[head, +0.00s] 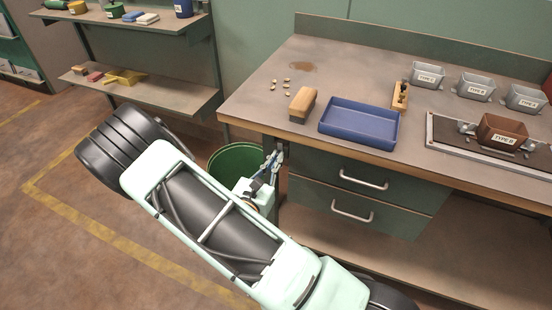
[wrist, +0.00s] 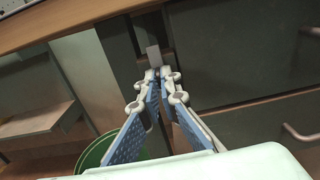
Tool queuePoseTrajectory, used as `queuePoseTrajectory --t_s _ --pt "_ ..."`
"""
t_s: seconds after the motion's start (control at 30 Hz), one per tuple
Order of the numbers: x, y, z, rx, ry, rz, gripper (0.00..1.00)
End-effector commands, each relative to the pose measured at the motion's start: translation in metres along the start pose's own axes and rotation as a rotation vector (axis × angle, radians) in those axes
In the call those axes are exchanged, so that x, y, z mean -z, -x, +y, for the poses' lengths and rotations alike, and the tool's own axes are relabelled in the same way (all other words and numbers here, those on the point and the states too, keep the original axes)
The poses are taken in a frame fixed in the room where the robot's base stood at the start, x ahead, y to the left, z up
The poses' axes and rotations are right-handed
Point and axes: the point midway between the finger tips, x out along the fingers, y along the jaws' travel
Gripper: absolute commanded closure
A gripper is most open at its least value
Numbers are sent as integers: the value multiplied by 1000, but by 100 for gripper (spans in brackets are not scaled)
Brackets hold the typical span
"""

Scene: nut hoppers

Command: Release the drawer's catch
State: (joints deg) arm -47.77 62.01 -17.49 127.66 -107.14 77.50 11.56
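The bench has two dark green drawers, an upper one (head: 340,186) and a lower one (head: 325,212), each with a metal bar handle. Both look closed. A small grey tab (wrist: 153,55), which looks like the catch, stands on the dark post left of the drawers in the wrist view. My gripper (wrist: 159,76) points at this tab, its fingertips close together just below it in the picture. Whether they touch the tab or have something between them I cannot tell. In the head view my gripper (head: 277,157) is beside the bench's front left post, and the tab is not distinguishable.
A green bin (head: 228,158) stands on the floor close to my gripper. The bench top holds a blue tray (head: 347,136), a wooden-backed brush (head: 302,104), several nuts and small grey hoppers. A brown hopper (head: 502,132) stands at the right. Shelves stand at the back left.

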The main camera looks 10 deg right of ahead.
Motion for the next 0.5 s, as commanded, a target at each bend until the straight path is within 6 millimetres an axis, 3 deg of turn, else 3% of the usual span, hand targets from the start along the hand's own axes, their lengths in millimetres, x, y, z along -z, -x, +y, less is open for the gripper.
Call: queuePoseTrajectory --t_s 0.17,0.2,0.33,0.5 --pt "1 1 0 -1 3 2 100" --pt "1 1 0 -1 3 2 92" --pt "1 0 0 -1 2 1 79" --pt "0 0 0 0 1 1 79"
